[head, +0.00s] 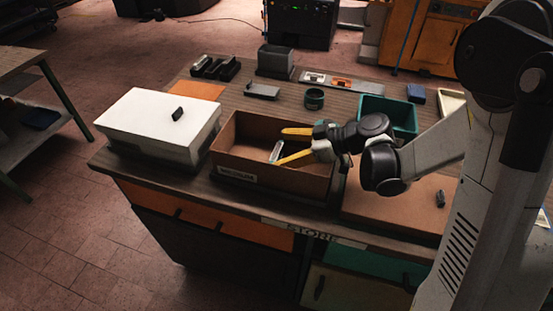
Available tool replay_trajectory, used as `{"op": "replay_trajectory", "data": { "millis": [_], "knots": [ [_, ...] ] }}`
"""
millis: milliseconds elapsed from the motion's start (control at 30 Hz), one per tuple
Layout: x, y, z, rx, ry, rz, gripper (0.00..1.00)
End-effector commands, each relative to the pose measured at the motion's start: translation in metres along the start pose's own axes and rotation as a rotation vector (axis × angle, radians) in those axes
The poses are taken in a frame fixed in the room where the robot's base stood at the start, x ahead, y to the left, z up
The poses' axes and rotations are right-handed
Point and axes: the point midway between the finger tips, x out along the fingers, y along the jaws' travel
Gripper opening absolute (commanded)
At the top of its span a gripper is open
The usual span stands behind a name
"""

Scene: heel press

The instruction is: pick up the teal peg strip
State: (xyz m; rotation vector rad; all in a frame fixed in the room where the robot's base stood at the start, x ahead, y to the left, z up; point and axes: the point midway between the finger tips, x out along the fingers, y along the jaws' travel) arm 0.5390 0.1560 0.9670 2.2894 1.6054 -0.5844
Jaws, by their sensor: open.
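My gripper (281,147) has two yellow fingers, spread apart and pointing left over the open brown cardboard box (236,160). A small pale grey piece (276,151) shows between the fingertips, in or above the box; I cannot tell whether a finger touches it. I cannot make out a teal peg strip for certain. My gripper and arm cover the right part of the box's inside.
A white box (150,120) with a small black piece (178,114) stands left of the cardboard box. Behind are a teal bin (402,113), a round dark green container (314,99) and a grey bin (275,61). A flat brown box (400,205) lies at right.

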Motion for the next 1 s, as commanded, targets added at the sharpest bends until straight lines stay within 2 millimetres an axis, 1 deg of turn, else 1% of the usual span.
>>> {"op": "replay_trajectory", "data": {
  "millis": [100,133,167,200,267,500,600,667,900,1000],
  "knots": [
    [-0.001,0.000,0.000,0.000,0.000,0.000,1.00],
    [-0.001,0.000,0.000,0.000,0.000,0.000,0.94],
    [-0.001,0.000,0.000,0.000,0.000,0.000,0.85],
    [-0.001,0.000,0.000,0.000,0.000,0.000,0.72],
    [-0.001,0.000,0.000,0.000,0.000,0.000,0.55],
    [-0.001,0.000,-0.001,0.001,0.000,0.001,0.55],
    [-0.004,0.000,-0.006,0.001,0.000,0.001,0.54],
    [-0.009,0.000,-0.015,0.000,0.000,0.001,0.54],
    [-0.034,0.000,-0.061,0.001,0.000,0.001,0.54],
    [-0.042,0.000,-0.075,0.000,0.000,0.000,0.54]
  ]
}}
